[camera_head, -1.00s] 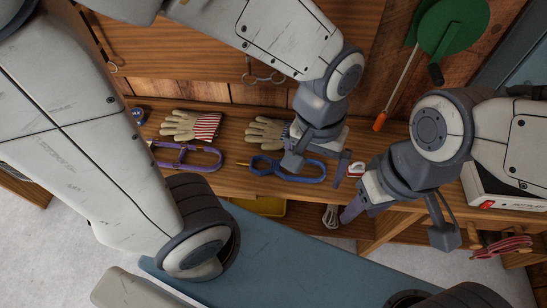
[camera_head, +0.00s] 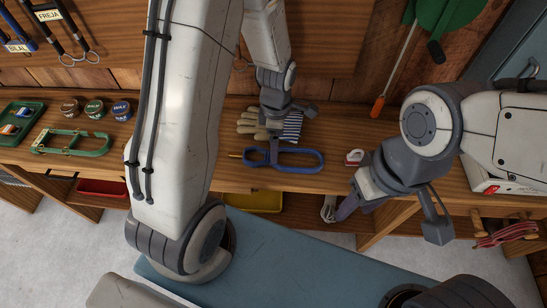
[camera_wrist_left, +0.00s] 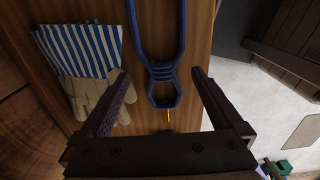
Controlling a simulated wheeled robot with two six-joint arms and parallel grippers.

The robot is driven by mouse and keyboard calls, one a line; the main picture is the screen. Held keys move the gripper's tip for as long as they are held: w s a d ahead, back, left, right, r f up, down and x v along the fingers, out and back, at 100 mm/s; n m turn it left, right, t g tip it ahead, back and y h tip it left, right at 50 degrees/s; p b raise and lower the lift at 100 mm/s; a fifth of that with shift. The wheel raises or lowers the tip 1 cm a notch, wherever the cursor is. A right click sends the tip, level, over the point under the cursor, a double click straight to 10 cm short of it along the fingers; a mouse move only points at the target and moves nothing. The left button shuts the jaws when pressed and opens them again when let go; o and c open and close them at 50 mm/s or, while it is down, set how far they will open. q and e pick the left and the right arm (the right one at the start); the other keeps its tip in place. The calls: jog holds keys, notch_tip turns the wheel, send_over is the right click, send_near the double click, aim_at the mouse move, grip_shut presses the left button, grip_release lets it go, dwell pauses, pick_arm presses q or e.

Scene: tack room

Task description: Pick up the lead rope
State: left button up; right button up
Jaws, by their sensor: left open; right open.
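A coiled red rope (camera_head: 505,234), seemingly the lead rope, hangs on wooden pegs below the bench at the far right of the head view. No gripper touches it. My right gripper (camera_head: 394,214) is open and empty, left of the rope and in front of the bench edge. My left gripper (camera_head: 284,128) is open over the bench top. In the left wrist view, its fingers (camera_wrist_left: 158,76) are spread to either side of a blue looped tool with a yellow tip (camera_wrist_left: 162,72); I see no grip on it.
The blue tool (camera_head: 310,155) lies beside gloves with blue-striped cuffs (camera_head: 292,128). Tins (camera_head: 95,108) and a green looped tool (camera_head: 72,143) are at left. A blue surface (camera_head: 300,255) stands in front.

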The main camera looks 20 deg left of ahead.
aim_at(267, 161)
pick_arm(q)
jog(key=f, duration=0.5)
jog(key=shift+s+a+f, duration=0.2)
jog(key=shift+a+f, duration=0.15)
jog(key=c, duration=1.4)
jog(key=shift+r, duration=0.15)
